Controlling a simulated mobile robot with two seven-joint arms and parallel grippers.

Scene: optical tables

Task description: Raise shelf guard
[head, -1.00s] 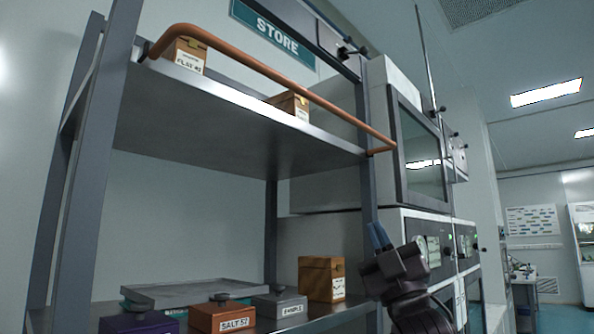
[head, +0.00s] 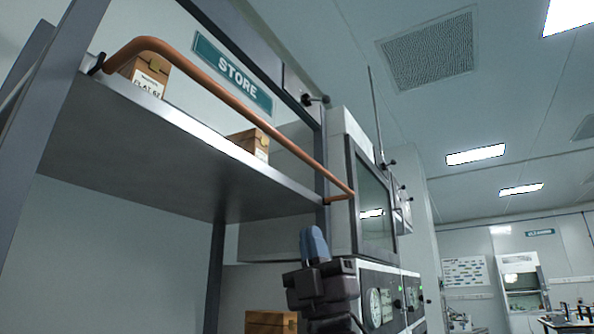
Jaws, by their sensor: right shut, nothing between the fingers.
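The shelf guard (head: 235,118) is a copper-coloured bar across the front of the upper shelf (head: 150,160). Its bent ends meet the shelf's left side and the right post. It stands above the shelf's front edge, in front of the boxes. My right gripper (head: 314,243), with blue fingertips, is shut and empty. It appears below the guard's right end, apart from it, in front of the lower right of the rack. My left gripper is not in view.
Two brown boxes, one on the left (head: 147,73) and one near the middle (head: 251,143), stand on the upper shelf behind the guard. Another box (head: 270,321) shows below. A STORE sign (head: 232,74) hangs behind. A cabinet with a dark glass door (head: 372,205) stands right of the rack.

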